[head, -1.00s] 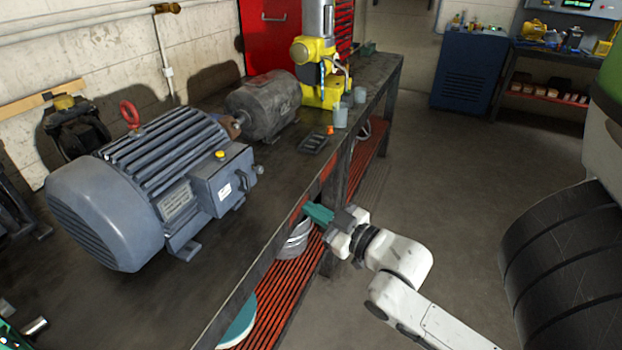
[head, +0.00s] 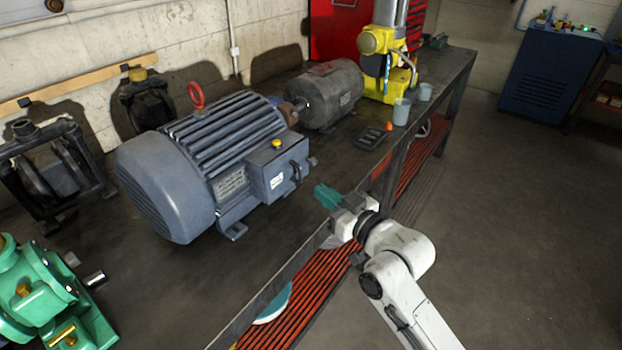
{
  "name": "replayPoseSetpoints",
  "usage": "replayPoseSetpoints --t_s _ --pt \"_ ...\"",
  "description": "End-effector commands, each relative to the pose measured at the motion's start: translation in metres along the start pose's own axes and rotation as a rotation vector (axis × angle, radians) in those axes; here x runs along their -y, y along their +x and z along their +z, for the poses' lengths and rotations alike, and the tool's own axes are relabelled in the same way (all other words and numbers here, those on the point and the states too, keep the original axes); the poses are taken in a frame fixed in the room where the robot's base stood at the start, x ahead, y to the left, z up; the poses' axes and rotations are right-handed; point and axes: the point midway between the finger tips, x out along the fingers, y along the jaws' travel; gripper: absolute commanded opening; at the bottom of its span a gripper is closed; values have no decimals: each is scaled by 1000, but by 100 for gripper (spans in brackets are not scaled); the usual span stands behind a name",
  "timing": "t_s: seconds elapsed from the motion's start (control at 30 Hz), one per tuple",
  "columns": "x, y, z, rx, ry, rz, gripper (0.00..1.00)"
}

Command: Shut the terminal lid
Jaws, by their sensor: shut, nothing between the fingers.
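A big blue-grey motor (head: 180,185) with a red lifting eye stands on the workbench. Its terminal box (head: 267,178) is on the side facing me, with a yellow knob on top and a white label. A dark handle-like part (head: 297,172) shows on the right face of the box. I cannot tell from this view how far the terminal lid stands open. My gripper (head: 322,195), with teal fingers, is shut and empty. In the picture it is to the right of and slightly below the box, near the bench's front edge, and apart from the box.
The workbench (head: 190,290) also bears a smaller grey motor (head: 325,95), a yellow machine (head: 385,65), cups (head: 401,112) and a dark tray (head: 372,136). A green machine (head: 40,295) is at the lower left. A red slatted shelf (head: 310,300) is below. The floor on the right is clear.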

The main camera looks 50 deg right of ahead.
Motion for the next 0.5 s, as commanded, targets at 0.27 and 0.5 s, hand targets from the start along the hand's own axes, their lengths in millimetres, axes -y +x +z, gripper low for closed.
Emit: replayPoseSetpoints --t_s 0.27,0.5 --pt "0 39 -2 -1 2 0 0" --pt "0 50 0 0 0 0 0"
